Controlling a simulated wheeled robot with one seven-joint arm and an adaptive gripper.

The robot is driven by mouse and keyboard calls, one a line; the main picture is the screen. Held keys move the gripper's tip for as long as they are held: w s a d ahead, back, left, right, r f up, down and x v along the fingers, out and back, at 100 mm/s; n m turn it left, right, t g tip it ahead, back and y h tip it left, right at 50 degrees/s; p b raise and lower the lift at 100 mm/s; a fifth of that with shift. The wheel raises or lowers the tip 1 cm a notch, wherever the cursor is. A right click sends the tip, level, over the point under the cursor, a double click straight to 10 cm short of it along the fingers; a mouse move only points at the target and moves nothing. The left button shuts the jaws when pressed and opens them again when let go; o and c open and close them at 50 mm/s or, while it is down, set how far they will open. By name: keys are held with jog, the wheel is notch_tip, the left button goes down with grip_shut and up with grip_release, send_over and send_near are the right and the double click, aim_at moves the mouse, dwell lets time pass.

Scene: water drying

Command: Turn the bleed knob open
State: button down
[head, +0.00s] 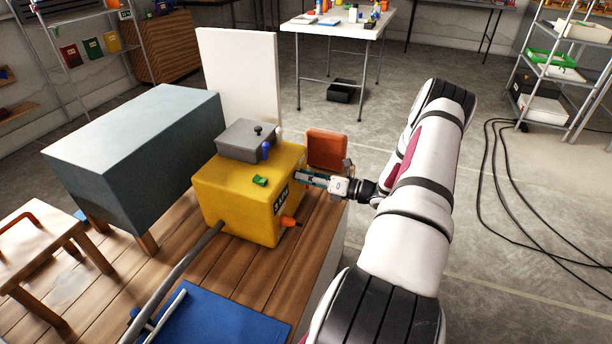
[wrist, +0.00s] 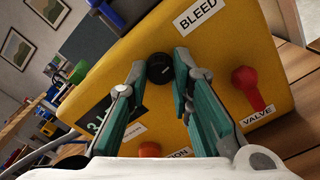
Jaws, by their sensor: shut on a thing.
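The yellow box (head: 223,200) stands on the wooden bench top. In the wrist view, the black round bleed knob (wrist: 160,66) is on its yellow face (wrist: 215,65), below the white BLEED label (wrist: 197,14). My gripper (wrist: 161,75) has its two teal fingers on either side of the knob, shut on it. In the head view, my gripper (head: 305,178) reaches the right side of the box from the right, and the knob is hidden there.
A red valve handle (wrist: 247,84) and a red-orange button (wrist: 149,150) share the knob's face. An orange-brown block (head: 327,148) stands close behind my gripper. A grey unit (head: 243,139) sits on the box. A large grey-blue cabinet (head: 130,160) stands to the left.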

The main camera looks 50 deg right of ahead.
jog(key=shift+s+m, duration=0.1)
jog(key=shift+m, duration=0.5)
jog(key=c, duration=1.4)
grip_release()
jog(key=v, duration=1.2)
